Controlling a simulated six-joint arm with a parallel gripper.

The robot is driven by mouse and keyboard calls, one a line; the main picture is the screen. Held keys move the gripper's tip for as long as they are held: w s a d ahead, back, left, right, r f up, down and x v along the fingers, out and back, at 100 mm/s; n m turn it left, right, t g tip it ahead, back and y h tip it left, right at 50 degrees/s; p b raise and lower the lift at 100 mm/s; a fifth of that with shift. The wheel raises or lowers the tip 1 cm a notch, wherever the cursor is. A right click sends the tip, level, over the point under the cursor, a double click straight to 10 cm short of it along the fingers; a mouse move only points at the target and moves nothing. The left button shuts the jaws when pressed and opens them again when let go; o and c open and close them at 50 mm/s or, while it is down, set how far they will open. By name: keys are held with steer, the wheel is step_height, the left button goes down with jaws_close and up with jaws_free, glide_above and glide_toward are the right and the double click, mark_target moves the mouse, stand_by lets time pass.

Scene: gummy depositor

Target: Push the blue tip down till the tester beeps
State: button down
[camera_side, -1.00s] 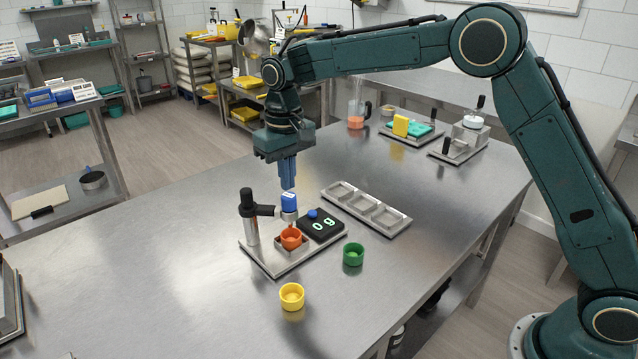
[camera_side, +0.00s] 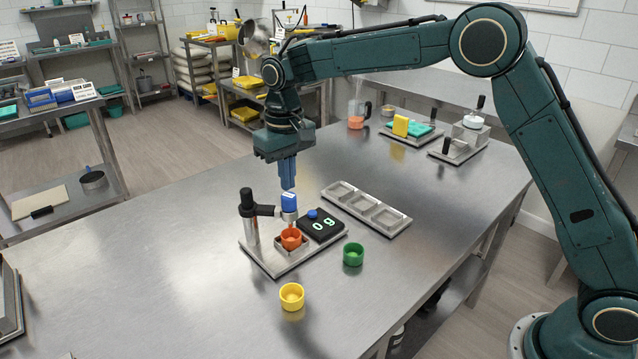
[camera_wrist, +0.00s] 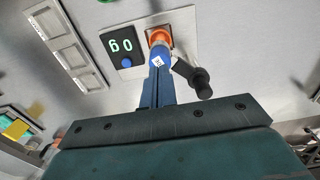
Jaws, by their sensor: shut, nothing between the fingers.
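My gripper (camera_side: 288,186) points straight down, its blue-grey fingers closed together with nothing between them. Right below the fingertips is the blue tip (camera_side: 289,202), a blue cap with a white label, held by a black clamp arm. I cannot tell whether the fingertips touch it. In the wrist view the fingers (camera_wrist: 158,84) line up with the blue tip (camera_wrist: 161,60). An orange cup (camera_side: 291,239) stands beneath the tip on the metal base. Beside it, a black readout box (camera_side: 324,226) shows "0 g" and has a round blue button (camera_side: 312,214).
A yellow cup (camera_side: 292,296) and a green cup (camera_side: 353,254) stand in front of the base. A metal tray with empty compartments (camera_side: 400,221) lies behind. The clamp's black-topped post (camera_side: 250,225) rises close left of the fingers.

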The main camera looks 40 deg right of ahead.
mark_target(288, 195)
steer(key=shift+f, duration=1.65)
steer(key=shift+r, duration=3.55)
steer(key=shift+r, duration=0.1)
